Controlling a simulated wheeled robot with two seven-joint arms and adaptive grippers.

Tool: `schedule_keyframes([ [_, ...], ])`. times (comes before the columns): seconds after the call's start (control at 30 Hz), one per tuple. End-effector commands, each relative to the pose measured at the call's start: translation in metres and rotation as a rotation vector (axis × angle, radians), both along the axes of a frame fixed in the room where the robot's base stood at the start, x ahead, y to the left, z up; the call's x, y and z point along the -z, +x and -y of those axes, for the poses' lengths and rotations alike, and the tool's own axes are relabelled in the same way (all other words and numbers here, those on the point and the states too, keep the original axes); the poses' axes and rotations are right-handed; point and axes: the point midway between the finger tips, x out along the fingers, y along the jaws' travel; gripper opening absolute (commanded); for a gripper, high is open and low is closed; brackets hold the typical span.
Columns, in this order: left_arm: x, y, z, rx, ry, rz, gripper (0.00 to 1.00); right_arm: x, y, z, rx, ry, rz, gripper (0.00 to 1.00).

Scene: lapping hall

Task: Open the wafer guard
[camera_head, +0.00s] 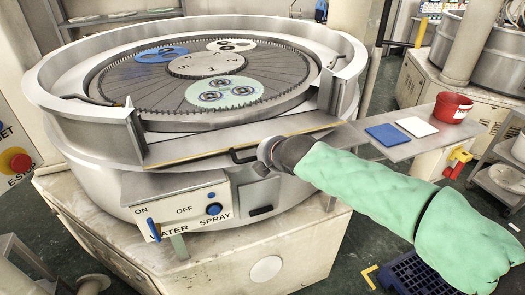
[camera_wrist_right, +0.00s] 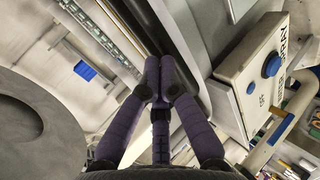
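The wafer guard (camera_head: 250,143) is a low, flat metal panel with a yellow-edged strip, across the front opening of the round lapping machine's rim. A black bar handle (camera_head: 240,157) is on its front. My right gripper (camera_head: 267,152) is at the right end of this handle, and the gripper's body hides that end. In the right wrist view my gripper's dark fingers (camera_wrist_right: 160,75) are drawn together at the tips, against a dark strip; the handle between them is mostly hidden. My left gripper is in neither view.
Behind the guard lies the toothed lapping plate (camera_head: 160,97) with white and blue wafer carriers. A water spray box (camera_head: 180,205) with a blue knob sits below left of the handle. A side shelf (camera_head: 395,150) at right holds blue and white pads and a red pot (camera_head: 452,108).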

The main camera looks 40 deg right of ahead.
Motion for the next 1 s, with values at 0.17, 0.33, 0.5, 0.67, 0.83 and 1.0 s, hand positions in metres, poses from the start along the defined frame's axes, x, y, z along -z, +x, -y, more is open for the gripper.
schedule_keyframes([
  [0.17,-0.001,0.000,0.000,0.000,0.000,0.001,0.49,-0.001,0.001,0.000,0.000,0.000,0.000,0.49],
  [0.33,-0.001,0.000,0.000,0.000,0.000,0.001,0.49,-0.002,0.001,0.000,0.000,0.000,0.001,0.49],
  [0.5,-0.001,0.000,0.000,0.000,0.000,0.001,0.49,-0.003,-0.001,0.000,-0.001,0.000,0.003,0.49],
  [0.67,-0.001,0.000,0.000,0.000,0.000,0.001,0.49,-0.013,-0.013,-0.004,-0.001,0.001,0.005,0.49],
  [0.83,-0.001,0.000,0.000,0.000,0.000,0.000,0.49,-0.032,-0.039,-0.010,-0.002,0.001,0.008,0.49],
  [1.0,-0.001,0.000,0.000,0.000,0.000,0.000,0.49,-0.051,-0.065,-0.017,-0.003,-0.001,0.007,0.49],
])
